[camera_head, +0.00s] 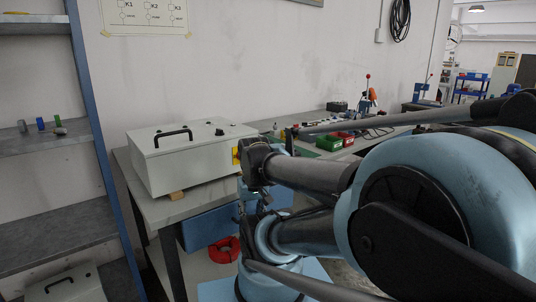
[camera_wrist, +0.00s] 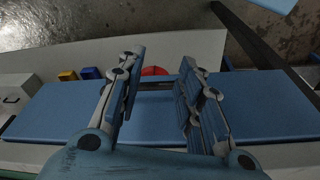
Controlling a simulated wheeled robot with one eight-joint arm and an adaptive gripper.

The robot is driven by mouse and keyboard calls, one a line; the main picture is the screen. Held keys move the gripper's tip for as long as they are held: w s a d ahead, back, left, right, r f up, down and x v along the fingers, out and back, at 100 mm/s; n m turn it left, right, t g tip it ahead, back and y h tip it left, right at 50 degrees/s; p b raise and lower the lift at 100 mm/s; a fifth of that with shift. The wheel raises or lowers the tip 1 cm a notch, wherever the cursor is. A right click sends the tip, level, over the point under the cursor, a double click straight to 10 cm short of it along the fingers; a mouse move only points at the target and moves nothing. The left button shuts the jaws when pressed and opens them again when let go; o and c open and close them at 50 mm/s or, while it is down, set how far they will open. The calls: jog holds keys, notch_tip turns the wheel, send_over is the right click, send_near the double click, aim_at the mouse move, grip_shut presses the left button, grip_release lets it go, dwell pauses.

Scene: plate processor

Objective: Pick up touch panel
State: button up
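My gripper (camera_wrist: 161,65) is open in the wrist view, its two jointed fingers apart with nothing held between them. Beyond the fingers lies a long flat blue surface (camera_wrist: 262,105). A red round thing (camera_wrist: 154,71) shows between the fingertips, farther off. I cannot make out a touch panel for certain in either view. In the head view my arm covers much of the right side and the gripper's fingers cannot be made out there.
A white box (camera_head: 185,165) with a black handle stands on the workbench (camera_head: 180,208). A red ring (camera_head: 224,250) lies below, near a blue box (camera_head: 208,228). Shelves (camera_head: 45,140) with small parts stand left. Small yellow (camera_wrist: 67,75) and blue (camera_wrist: 90,73) bins show in the wrist view.

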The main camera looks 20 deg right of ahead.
jog(key=shift+a, duration=0.15)
jog(key=shift+o, duration=0.8)
jog(key=o, duration=0.4)
jog(key=shift+s+r, duration=0.25)
jog(key=shift+s, duration=0.05)
jog(key=o, duration=0.9)
jog(key=shift+d+r+m+g+h, duration=0.3)
jog(key=shift+d+r+m+g, duration=0.1)
jog(key=shift+d+r, duration=0.45)
jog(key=w+d+r+m+g+h, duration=0.1)
jog(key=w+d+r+m+g, duration=0.2)
jog(key=w+d+r+m, duration=0.75)
jog(key=w+d+r+m+t+y, duration=0.1)
jog(key=w+d+r, duration=0.5)
jog(key=w, duration=0.5)
jog(key=w+d+r+m+t+y, duration=0.15)
jog(key=w+d+r, duration=0.25)
jog(key=w+r, duration=0.6)
jog(key=shift+g+h, duration=0.45)
jog(key=f, duration=1.2)
jog(key=w+f, duration=0.1)
jog(key=f, duration=0.5)
jog(key=shift+a, duration=0.2)
